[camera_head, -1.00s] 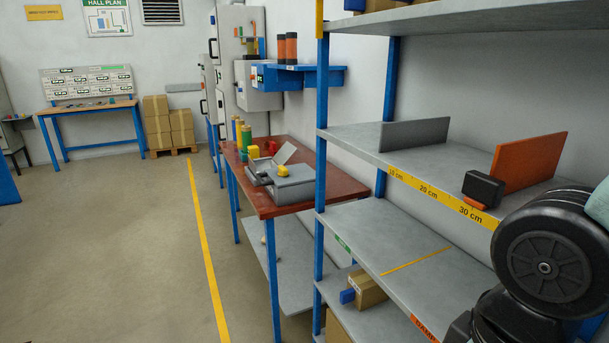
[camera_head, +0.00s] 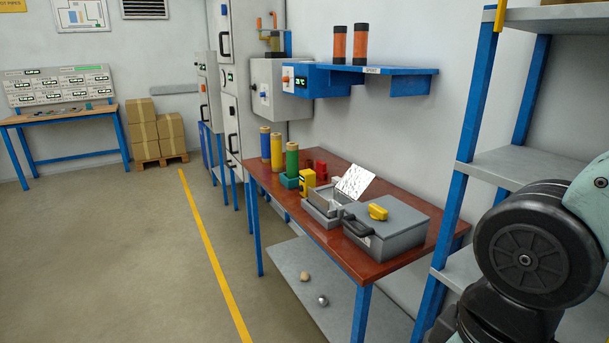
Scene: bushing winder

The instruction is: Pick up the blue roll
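The blue roll (camera_head: 265,146) stands upright at the far left end of the red-brown table (camera_head: 385,270). It looks like a tall tube with a blue body and a tan top. A yellow roll (camera_head: 277,151) and a green roll (camera_head: 292,160) stand upright close beside it, nearer to me. Part of my arm fills the lower right of the view. My gripper is not in view.
A grey case (camera_head: 386,232) with a yellow knob and an open grey box (camera_head: 322,208) sit on the table. A blue wall shelf (camera_head: 400,71) holds two orange-black cylinders. The floor (camera_head: 140,250) at left is clear.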

